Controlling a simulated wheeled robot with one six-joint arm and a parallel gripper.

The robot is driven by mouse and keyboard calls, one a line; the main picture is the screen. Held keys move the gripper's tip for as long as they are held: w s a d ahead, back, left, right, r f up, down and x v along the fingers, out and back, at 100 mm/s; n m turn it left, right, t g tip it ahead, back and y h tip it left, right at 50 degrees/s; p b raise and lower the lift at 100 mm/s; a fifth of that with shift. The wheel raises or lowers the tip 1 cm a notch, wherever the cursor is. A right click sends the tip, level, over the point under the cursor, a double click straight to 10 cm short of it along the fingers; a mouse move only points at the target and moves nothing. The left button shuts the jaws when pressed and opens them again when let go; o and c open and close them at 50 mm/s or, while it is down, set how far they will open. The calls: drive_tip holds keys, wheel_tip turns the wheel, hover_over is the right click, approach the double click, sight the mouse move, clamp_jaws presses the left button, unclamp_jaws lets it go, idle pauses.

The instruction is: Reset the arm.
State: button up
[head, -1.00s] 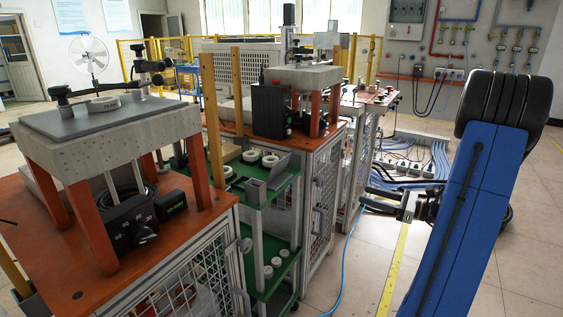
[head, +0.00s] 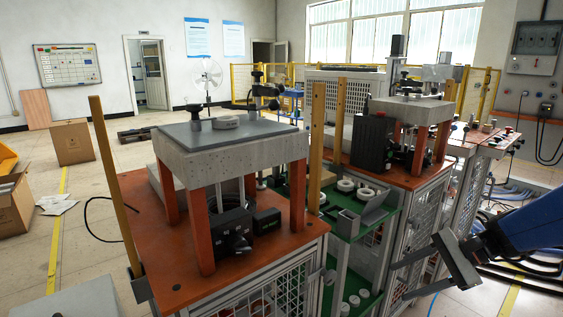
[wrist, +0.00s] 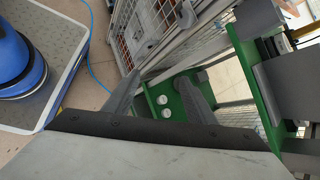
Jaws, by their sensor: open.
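My gripper (head: 402,281) is at the lower right in the head view, at the end of my blue arm. Its two fingers are apart and nothing is between them. In the wrist view the fingers (wrist: 158,76) also stand apart, with the green shelf cart beyond them. The gripper appears in front of the caged cabinets and the green shelf cart (head: 345,228); I cannot tell the exact gap. The induction heater station (head: 232,150), a grey slab on orange legs, stands on an orange-topped cabinet at the centre.
A second heater station (head: 408,110) stands behind to the right. White rings (head: 346,184) lie on the cart's upper shelf. A wooden post (head: 113,180) rises at the left cabinet corner. Cardboard boxes (head: 72,142) stand on the left floor. Cables (head: 515,195) lie at right.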

drive_tip(key=s+a+r+n+t+h, duration=0.2)
drive_tip(key=s+n+h, duration=0.7)
drive_tip(key=s+n, duration=0.5)
drive_tip(key=shift+s+a+r+n, duration=0.2)
drive_tip(key=shift+s+n, duration=0.1)
drive_tip(key=shift+s, duration=0.2)
idle(0.4)
